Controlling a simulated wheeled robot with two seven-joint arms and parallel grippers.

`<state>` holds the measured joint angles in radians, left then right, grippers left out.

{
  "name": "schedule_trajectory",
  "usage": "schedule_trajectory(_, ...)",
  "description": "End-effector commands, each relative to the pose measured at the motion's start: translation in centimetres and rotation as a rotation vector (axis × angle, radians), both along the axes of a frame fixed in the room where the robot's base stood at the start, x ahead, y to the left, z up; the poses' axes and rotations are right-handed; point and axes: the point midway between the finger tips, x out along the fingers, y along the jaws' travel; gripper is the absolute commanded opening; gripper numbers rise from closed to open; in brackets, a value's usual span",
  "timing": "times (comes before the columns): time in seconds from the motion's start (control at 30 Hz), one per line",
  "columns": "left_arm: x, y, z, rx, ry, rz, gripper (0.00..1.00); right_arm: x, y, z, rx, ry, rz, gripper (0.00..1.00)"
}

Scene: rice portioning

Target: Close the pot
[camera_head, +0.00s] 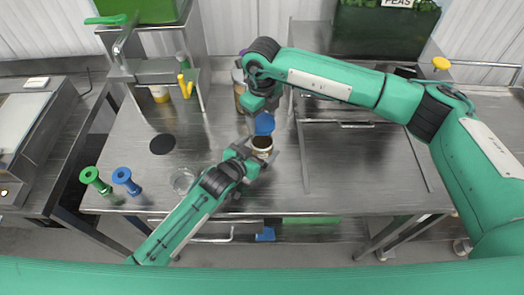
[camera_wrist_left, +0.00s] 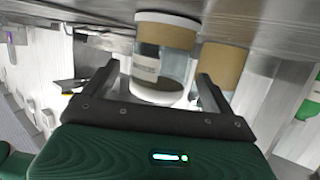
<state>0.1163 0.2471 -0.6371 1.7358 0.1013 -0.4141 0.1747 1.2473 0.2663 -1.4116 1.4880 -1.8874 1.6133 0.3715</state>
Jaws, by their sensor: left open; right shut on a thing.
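A small glass pot (camera_head: 262,143) with a pale rim and a dark opening stands upright near the table's middle; I see no lid on it. It also shows in the left wrist view (camera_wrist_left: 165,60), upside down, with brown contents. My left gripper (camera_head: 258,158) is open, its fingers on either side of the pot; I cannot tell whether they touch it. My right gripper (camera_head: 258,104) is shut on a blue object (camera_head: 264,123) just above and behind the pot. The blue object is partly hidden by the gripper, and its shape is unclear.
A second jar (camera_head: 239,88) stands behind; a jar with brown contents (camera_wrist_left: 222,66) shows beside the pot in the wrist view. A black disc (camera_head: 162,144), a clear glass vessel (camera_head: 183,180), and green (camera_head: 95,180) and blue (camera_head: 126,180) spool-shaped pieces are left. The tabletop's right is clear.

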Motion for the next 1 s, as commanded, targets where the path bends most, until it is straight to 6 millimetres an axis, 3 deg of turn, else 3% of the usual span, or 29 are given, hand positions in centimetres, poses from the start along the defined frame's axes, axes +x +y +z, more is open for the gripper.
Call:
schedule_trajectory(0.03, 0.0, 0.0, 0.0, 0.000, 0.000, 0.000, 0.85, 0.0, 0.0, 0.0, 0.000, 0.000, 0.000, 0.43)
schedule_trajectory(0.37, 0.0, 0.0, 0.0, 0.000, 0.000, 0.000, 0.22, 0.0, 0.0, 0.0, 0.000, 0.000, 0.000, 0.43)
schedule_trajectory(0.57, 0.0, 0.0, 0.0, -0.001, -0.001, 0.000, 0.21, 0.0, 0.0, -1.1, 0.001, 0.002, -0.001, 0.43)
schedule_trajectory(0.8, 0.0, 0.0, 0.1, -0.001, -0.001, 0.000, 0.21, -0.1, 0.0, -4.5, -0.002, 0.003, -0.002, 0.43)
schedule_trajectory(1.0, 0.0, 0.0, 0.0, -0.001, -0.001, 0.000, 0.21, 0.0, 0.0, -5.0, 0.000, 0.000, 0.000, 0.43)
